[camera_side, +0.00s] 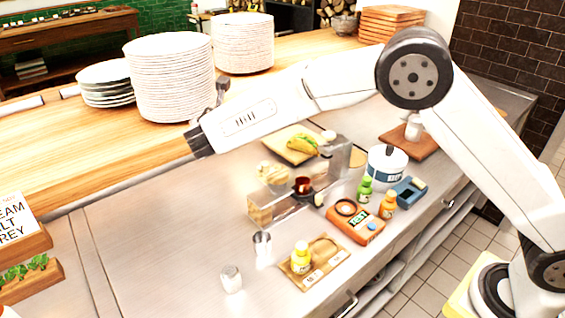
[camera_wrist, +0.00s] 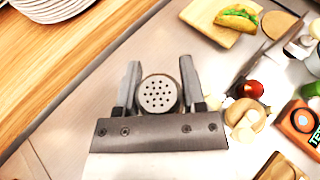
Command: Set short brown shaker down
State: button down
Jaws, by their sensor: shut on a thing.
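My gripper (camera_wrist: 160,66) is shut on the short shaker (camera_wrist: 158,94) in the wrist view, with one finger on each side of it. I see the shaker from above: a round, pale metallic top with several dark holes. Its body and any brown colour are hidden below the top. In the side view, my gripper is mostly hidden behind my forearm, and only small grey parts of it (camera_side: 221,88) show above. The shaker cannot be made out clearly there. Its height above the surface is hard to tell.
Plate stacks (camera_side: 172,80) stand on the wooden shelf (camera_side: 60,150). A clear shaker (camera_side: 231,279) and a small metal cup (camera_side: 262,245) stand at the front of the steel counter (camera_side: 150,245). A taco board (camera_side: 284,150), bottles (camera_side: 388,205) and a pot (camera_side: 385,165) crowd its right.

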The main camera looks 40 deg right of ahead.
aim_at(235, 199)
jog(key=shift+m+h, duration=0.3)
jog(key=shift+w+f, duration=0.15)
jog(key=shift+f, duration=4.45)
jog(key=shift+w+f, duration=0.15)
jog(key=shift+f, duration=4.4)
jog(key=shift+f, duration=0.2)
jog(key=shift+c, duration=0.9)
grip_release()
jog(key=shift+r, duration=0.15)
jog(key=shift+s+a+r+g, duration=0.15)
jog(key=shift+g, duration=0.15)
jog(key=v, duration=1.1)
jog(key=shift+s+a, duration=0.15)
jog(key=shift+s, duration=0.1)
